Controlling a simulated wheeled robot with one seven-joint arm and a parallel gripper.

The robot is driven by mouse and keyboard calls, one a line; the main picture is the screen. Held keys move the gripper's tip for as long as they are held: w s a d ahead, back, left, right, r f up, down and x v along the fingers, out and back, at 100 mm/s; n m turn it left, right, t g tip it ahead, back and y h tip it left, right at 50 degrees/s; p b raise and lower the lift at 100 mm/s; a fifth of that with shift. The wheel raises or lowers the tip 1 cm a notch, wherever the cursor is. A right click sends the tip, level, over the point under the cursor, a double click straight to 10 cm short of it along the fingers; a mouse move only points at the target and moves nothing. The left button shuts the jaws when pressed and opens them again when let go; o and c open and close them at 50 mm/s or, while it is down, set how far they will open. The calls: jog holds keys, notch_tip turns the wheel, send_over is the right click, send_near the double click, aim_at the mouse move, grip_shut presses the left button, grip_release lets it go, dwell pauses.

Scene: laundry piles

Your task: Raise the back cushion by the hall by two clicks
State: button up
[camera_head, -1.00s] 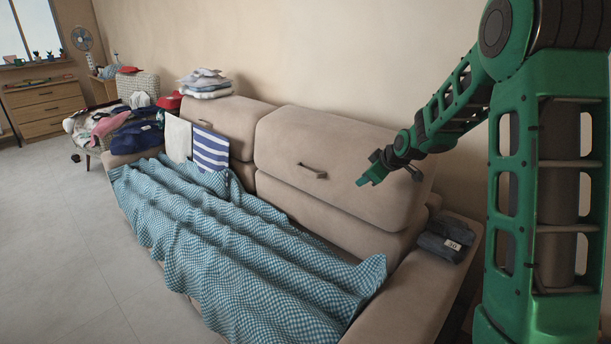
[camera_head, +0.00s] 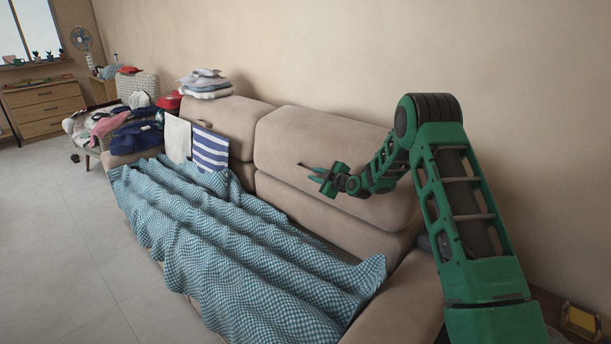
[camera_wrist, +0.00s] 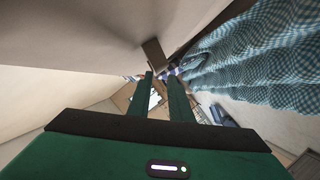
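The near back cushion (camera_head: 290,145) of the beige sofa is a large padded block with a small brown pull handle (camera_head: 302,165) on its front. The far back cushion (camera_head: 226,118) stands left of it. My gripper (camera_head: 314,174) is in front of the near cushion, close to the handle's right end. In the wrist view, my two green fingers (camera_wrist: 161,84) are parallel with a gap between them. The brown handle (camera_wrist: 153,54) is just beyond their tips, seemingly not between them. The frames do not label which cushion is by the hall.
A blue checked blanket (camera_head: 215,240) covers the seat. A striped towel (camera_head: 210,150) and a white cloth (camera_head: 178,138) hang at the far cushion. Folded laundry (camera_head: 206,84) is stacked behind. A clothes-covered chair (camera_head: 140,88) stands beyond; open floor (camera_head: 60,240) lies left.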

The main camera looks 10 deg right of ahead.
aim_at(309, 172)
jog(key=x, duration=0.7)
jog(key=shift+w+a+f, duration=0.1)
jog(key=shift+w+f, duration=0.05)
jog(key=shift+w, duration=0.2)
jog(key=shift+c, duration=0.6)
grip_shut()
